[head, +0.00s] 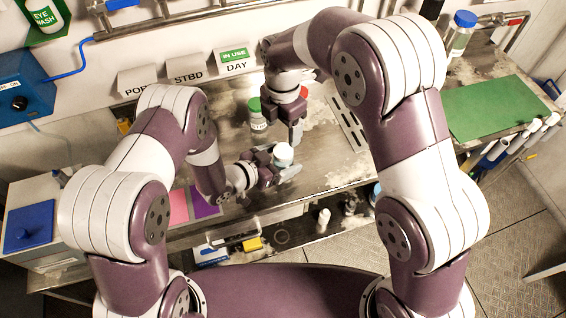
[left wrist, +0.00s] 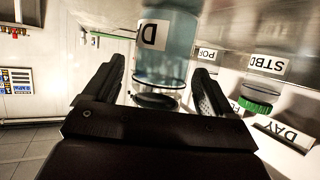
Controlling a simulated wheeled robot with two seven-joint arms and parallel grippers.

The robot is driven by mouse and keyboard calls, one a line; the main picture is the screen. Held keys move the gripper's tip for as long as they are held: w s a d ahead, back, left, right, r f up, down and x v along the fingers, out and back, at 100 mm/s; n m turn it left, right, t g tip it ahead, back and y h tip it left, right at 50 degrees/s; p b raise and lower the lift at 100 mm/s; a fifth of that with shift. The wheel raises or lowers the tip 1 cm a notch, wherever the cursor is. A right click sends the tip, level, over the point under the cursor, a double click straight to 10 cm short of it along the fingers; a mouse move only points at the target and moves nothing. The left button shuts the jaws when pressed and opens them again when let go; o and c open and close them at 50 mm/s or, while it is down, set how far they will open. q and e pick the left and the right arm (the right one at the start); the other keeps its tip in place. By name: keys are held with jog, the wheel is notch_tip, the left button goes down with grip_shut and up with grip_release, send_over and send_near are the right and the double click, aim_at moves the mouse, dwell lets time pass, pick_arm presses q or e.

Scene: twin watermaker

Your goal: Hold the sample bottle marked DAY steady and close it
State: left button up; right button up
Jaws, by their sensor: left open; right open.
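The DAY sample bottle (head: 283,154) is a pale, bluish bottle on the steel bench in the head view. In the left wrist view the bottle (left wrist: 168,45) appears upside down, with a "D" on its white label, the rest turned away. My left gripper (head: 284,163) is open, with a finger on either side of the bottle; its fingers also show in the left wrist view (left wrist: 158,100). I cannot tell whether either finger touches it. My right gripper (head: 295,134) is open and points down just behind the bottle. Its fingertips are partly hidden.
A green-capped bottle (head: 257,115) stands behind to the left; in the left wrist view it (left wrist: 262,93) is near the STBD label. Signs PORT, STBD and DAY (head: 237,67) line the wall. A green mat (head: 498,104) lies right.

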aim_at(283, 151)
pick_arm(q)
jog(key=shift+w+d+f, duration=0.15)
jog(key=shift+w+d, duration=0.1)
jog(key=shift+d, duration=0.15)
jog(key=shift+c, duration=0.3)
grip_shut()
pick_arm(e)
jog(key=shift+f, duration=4)
jog(key=c, duration=1.1)
jog(key=o, duration=1.2)
jog(key=shift+c, duration=0.2)
